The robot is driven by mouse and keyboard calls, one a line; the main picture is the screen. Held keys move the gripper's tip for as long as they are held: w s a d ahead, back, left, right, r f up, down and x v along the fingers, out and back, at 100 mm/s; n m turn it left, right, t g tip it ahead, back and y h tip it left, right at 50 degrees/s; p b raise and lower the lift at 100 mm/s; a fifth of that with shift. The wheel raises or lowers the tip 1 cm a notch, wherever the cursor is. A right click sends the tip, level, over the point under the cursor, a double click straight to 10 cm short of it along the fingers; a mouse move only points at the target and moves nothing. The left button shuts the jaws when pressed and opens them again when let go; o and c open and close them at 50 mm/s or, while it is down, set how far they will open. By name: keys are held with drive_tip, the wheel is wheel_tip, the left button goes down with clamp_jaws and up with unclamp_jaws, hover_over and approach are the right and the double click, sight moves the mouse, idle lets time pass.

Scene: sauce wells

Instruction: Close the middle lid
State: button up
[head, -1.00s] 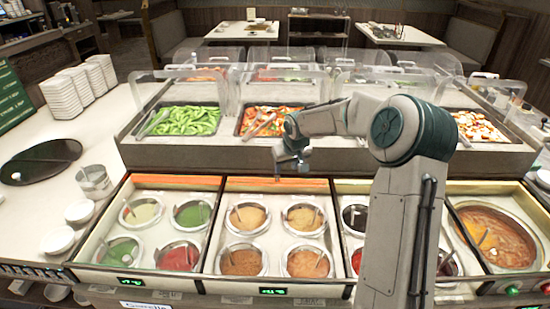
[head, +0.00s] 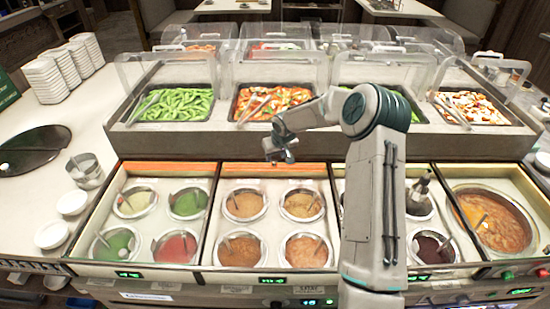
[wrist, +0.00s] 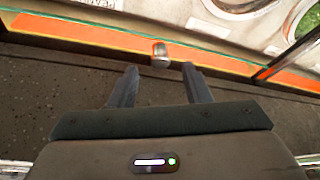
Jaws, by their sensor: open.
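The middle sauce well (head: 272,221) is uncovered and its several round sauce pots show. An orange strip (head: 235,169), seemingly the edge of its lid, runs along the back of the well. It also shows in the wrist view (wrist: 90,37), with a small metal knob (wrist: 160,56) on its near side. My gripper (head: 281,158) is just behind this strip in the head view. In the wrist view my gripper (wrist: 159,68) is open and empty, its fingertips just short of the knob, one on each side. I cannot tell whether they touch anything.
The left well (head: 152,223) is also uncovered. My arm partly hides the well to the right. A soup pot (head: 499,222) stands at far right. Behind are food trays (head: 172,105) under clear covers (head: 270,68). Plates (head: 45,80) and a metal cup (head: 88,171) stand at left.

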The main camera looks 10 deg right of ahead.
sight(274, 161)
drive_tip(key=shift+p+x, duration=0.35)
drive_tip(key=shift+x, duration=1.6)
clamp_jaws()
drive_tip(key=shift+s+a, duration=0.1)
